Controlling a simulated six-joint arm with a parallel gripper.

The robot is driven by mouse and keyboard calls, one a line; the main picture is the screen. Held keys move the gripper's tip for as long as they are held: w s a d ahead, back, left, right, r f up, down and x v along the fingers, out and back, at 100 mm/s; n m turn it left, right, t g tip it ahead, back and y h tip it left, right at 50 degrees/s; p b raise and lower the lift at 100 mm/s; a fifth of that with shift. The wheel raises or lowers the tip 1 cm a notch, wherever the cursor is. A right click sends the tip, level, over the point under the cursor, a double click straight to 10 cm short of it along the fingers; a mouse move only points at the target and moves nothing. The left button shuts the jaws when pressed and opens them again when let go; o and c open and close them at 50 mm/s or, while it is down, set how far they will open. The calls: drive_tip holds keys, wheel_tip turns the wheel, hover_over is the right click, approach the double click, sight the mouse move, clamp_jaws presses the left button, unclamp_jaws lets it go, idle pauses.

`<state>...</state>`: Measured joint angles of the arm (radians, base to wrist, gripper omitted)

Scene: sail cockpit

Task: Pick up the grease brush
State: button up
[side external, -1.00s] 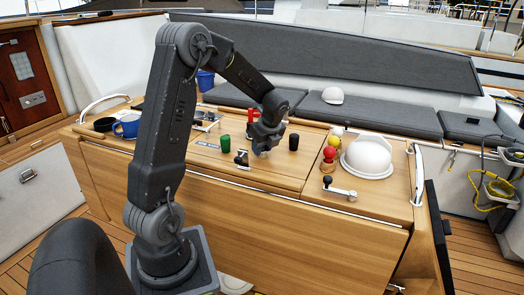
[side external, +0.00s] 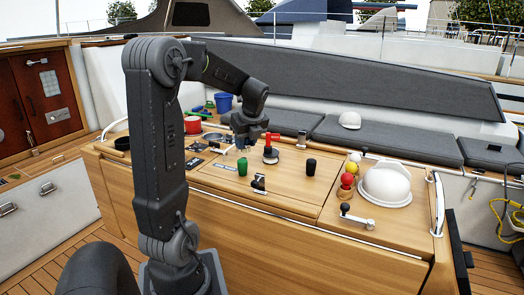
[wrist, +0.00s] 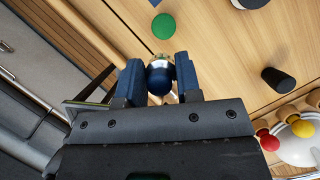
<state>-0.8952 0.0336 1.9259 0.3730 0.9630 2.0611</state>
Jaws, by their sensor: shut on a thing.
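In the wrist view my gripper (wrist: 159,75) is shut on a rounded thing with a dark blue body and a pale metallic band, seen end-on. It seems to be the grease brush (wrist: 160,78), but its bristles cannot be made out.
A red pot (side external: 193,126) and blue bucket (side external: 223,102) are behind. A green round thing (wrist: 163,26) shows in the wrist view.

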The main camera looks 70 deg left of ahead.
drive_tip(key=shift+s+a+r, duration=0.25)
drive_tip(key=shift+s+r, duration=0.2)
drive_tip(key=shift+s, duration=0.25)
